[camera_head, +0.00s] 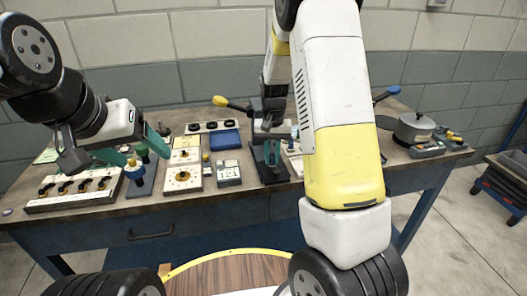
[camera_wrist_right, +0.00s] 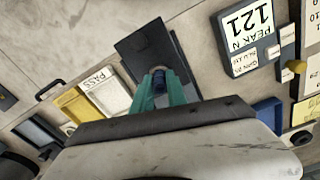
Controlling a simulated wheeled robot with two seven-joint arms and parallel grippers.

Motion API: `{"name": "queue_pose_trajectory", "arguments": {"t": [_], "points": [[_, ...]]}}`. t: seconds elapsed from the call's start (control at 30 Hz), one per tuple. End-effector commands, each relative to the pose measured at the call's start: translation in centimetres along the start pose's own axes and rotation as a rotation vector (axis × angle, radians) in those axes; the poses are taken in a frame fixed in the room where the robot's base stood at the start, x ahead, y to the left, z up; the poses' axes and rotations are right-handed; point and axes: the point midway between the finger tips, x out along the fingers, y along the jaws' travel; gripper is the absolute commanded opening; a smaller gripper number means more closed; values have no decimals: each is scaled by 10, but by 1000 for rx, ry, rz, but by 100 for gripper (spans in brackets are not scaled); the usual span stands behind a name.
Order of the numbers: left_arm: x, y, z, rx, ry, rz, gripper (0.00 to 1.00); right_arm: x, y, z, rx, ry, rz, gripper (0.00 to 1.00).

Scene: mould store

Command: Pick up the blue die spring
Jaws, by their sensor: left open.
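The blue die spring (camera_wrist_right: 159,82) shows in the right wrist view as a small dark blue piece between the teal fingertips of my right gripper (camera_wrist_right: 159,88). The fingers are close in on both sides of it and appear shut on it. A dark plate (camera_wrist_right: 143,45) lies behind it. In the head view my right gripper (camera_head: 271,152) points down over the middle of the bench, and the spring is hard to make out.
The bench (camera_head: 240,200) holds white gauge panels (camera_head: 183,178), a blue tray (camera_head: 224,139), a box labelled 121 (camera_head: 229,174) and a round grey pot (camera_head: 413,127). A cart (camera_head: 503,180) stands at right.

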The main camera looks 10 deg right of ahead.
Motion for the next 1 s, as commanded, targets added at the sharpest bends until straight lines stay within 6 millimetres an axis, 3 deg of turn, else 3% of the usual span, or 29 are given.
{"name": "queue_pose_trajectory", "arguments": {"t": [0.37,0.67,1.0], "points": [[0,0,0,0,0,0,73,-3,0,0,0,1,-1,0],[0,0,0,0,0,0,73,-34,-1,-1,-1,4,-2,0],[0,0,0,0,0,0,73,-43,-2,73,-4,1,-2,0]]}}
